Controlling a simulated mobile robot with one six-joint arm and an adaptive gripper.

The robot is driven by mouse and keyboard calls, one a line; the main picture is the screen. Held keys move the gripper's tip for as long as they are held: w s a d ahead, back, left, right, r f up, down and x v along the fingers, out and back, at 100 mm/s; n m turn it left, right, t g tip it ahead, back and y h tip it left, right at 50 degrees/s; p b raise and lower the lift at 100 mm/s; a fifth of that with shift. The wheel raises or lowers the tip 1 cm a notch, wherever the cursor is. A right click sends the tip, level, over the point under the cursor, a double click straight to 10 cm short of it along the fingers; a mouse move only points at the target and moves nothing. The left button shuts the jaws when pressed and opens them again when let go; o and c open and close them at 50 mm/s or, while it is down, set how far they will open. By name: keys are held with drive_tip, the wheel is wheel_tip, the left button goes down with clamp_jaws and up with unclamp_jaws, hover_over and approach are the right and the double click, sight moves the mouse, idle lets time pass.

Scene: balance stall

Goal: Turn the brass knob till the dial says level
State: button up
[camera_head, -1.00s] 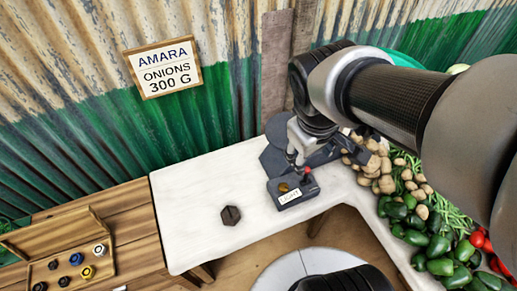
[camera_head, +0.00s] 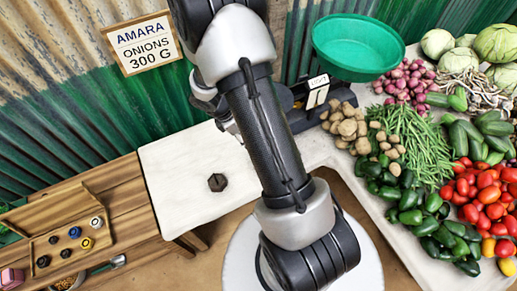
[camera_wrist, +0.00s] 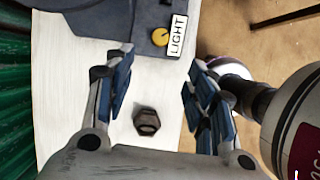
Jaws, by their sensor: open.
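The brass knob (camera_wrist: 160,37) shows in the wrist view on a dark box, the scale's housing (camera_wrist: 120,22), near the top of the picture. Beside it a white dial label (camera_wrist: 177,36) reads LIGHT. My gripper (camera_wrist: 160,75) is open, its two blue-padded fingers apart, with nothing between the tips. The knob lies beyond the fingertips, not touched.
A dark hexagonal weight (camera_head: 217,182) lies on the white tabletop (camera_head: 180,200); the wrist view shows it between the finger bases (camera_wrist: 147,121). Potatoes (camera_head: 350,128) and other vegetables crowd the right. An open wooden box (camera_head: 70,250) of weights is at left. A sign reads AMARA ONIONS 300 G (camera_head: 145,43).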

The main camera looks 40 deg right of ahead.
drive_tip(key=b+x, duration=0.5)
drive_tip(key=x, duration=1.1)
drive_tip(key=shift+f, duration=0.15)
drive_tip(key=shift+c, duration=0.3)
drive_tip(key=c, duration=1)
